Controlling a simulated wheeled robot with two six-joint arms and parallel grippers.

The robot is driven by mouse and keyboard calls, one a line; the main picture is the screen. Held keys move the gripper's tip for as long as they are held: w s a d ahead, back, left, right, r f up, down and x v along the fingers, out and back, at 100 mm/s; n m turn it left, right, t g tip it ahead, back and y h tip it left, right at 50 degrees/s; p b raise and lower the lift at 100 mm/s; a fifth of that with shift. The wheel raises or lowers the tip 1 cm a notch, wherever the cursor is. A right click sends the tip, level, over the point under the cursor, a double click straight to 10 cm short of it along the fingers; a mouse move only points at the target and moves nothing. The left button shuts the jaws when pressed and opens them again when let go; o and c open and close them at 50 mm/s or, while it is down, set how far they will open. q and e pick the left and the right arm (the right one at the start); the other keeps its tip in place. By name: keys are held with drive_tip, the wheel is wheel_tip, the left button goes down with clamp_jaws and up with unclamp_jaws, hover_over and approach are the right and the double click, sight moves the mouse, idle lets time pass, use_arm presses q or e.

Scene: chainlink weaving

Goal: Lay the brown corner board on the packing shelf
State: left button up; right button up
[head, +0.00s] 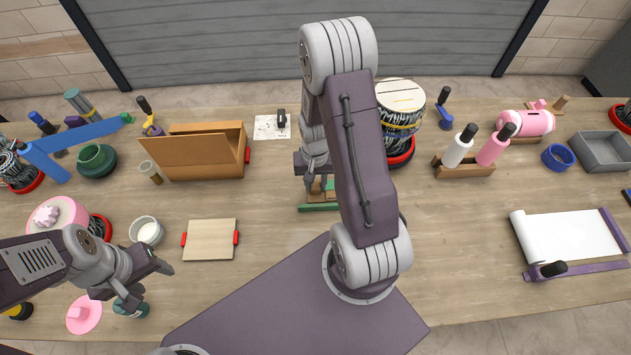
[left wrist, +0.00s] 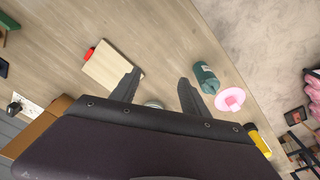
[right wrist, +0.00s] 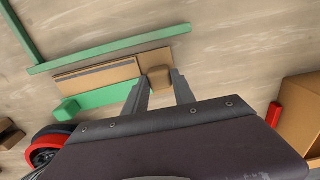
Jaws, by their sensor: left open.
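The brown corner board (right wrist: 97,77) is a flat brown piece with a dark grey stripe and a brown block (right wrist: 159,77) at one end. It lies beside a green strip (right wrist: 110,48) and a green block (right wrist: 100,98). My right gripper (right wrist: 160,82) has its fingers close against both sides of that block. In the head view my right gripper (head: 317,186) is low at mid-table, partly hidden by my arm. My left gripper (head: 150,286) is open and empty over the left front of the table. I cannot tell surely which thing is the packing shelf; a brown open-fronted box (head: 195,157) stands at back left.
A green bottle (left wrist: 206,78) and pink disc (left wrist: 231,99) are near my left gripper. A striped drum (head: 401,105) stands behind my right arm.

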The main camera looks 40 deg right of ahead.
drive_tip(key=o, duration=0.3)
drive_tip(key=shift+o, duration=0.2)
drive_tip(key=shift+w, duration=0.1)
